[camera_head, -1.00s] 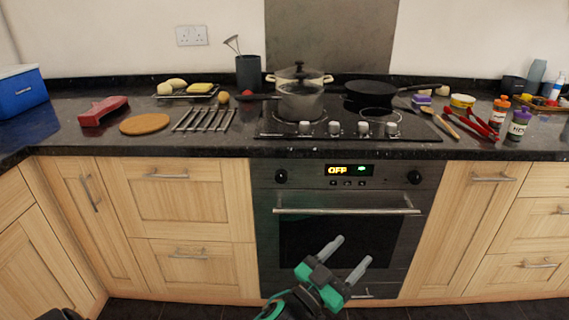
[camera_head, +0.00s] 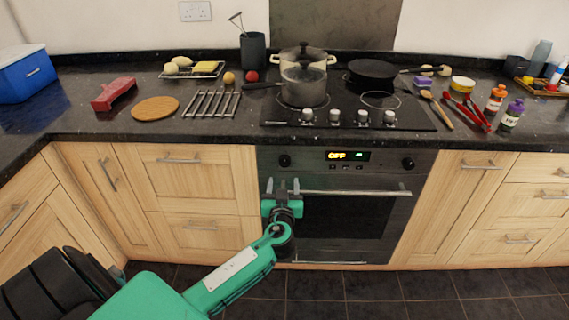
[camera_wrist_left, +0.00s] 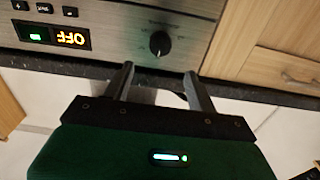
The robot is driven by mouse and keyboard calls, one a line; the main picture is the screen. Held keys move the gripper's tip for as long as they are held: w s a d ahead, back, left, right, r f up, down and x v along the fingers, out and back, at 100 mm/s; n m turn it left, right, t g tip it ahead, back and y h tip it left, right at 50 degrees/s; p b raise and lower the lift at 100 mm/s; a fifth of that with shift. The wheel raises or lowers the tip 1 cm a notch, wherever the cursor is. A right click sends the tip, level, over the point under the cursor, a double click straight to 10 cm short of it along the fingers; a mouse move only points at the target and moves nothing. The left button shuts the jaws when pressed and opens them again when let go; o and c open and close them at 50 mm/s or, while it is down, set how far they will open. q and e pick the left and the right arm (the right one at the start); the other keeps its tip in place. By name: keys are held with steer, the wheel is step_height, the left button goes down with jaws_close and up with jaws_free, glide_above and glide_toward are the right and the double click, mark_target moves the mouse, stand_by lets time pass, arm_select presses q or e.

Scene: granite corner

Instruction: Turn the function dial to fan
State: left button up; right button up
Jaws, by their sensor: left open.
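The oven's control panel has a black left dial (camera_head: 284,160) and a black right dial (camera_head: 408,163). Which is the function dial is not legible. The display (camera_head: 348,156) between them reads OFF in yellow beside a green sign. My left gripper (camera_head: 283,186) is open and empty, fingers pointing up, just below the left dial. The wrist view shows the picture upside down, with one dial (camera_wrist_left: 160,43) beyond and between the two open fingers (camera_wrist_left: 159,78), apart from them. Its pointer lies roughly along the picture's vertical. My right gripper is out of view.
The oven door handle (camera_head: 350,193) runs across just right of my left gripper. The hob (camera_head: 415,118) with its own knobs, a pot (camera_head: 304,85) and a pan (camera_head: 372,70) is above. The worktop edge overhangs the panel.

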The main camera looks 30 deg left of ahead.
mark_target(285, 163)
arm_select(q)
steer(key=p+x, duration=0.1)
steer(key=x, duration=0.8)
steer(key=shift+w, duration=0.15)
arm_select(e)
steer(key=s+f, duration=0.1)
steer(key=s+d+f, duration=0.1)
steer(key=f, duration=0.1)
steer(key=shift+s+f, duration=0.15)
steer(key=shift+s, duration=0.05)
arm_select(q)
steer(key=c, duration=1)
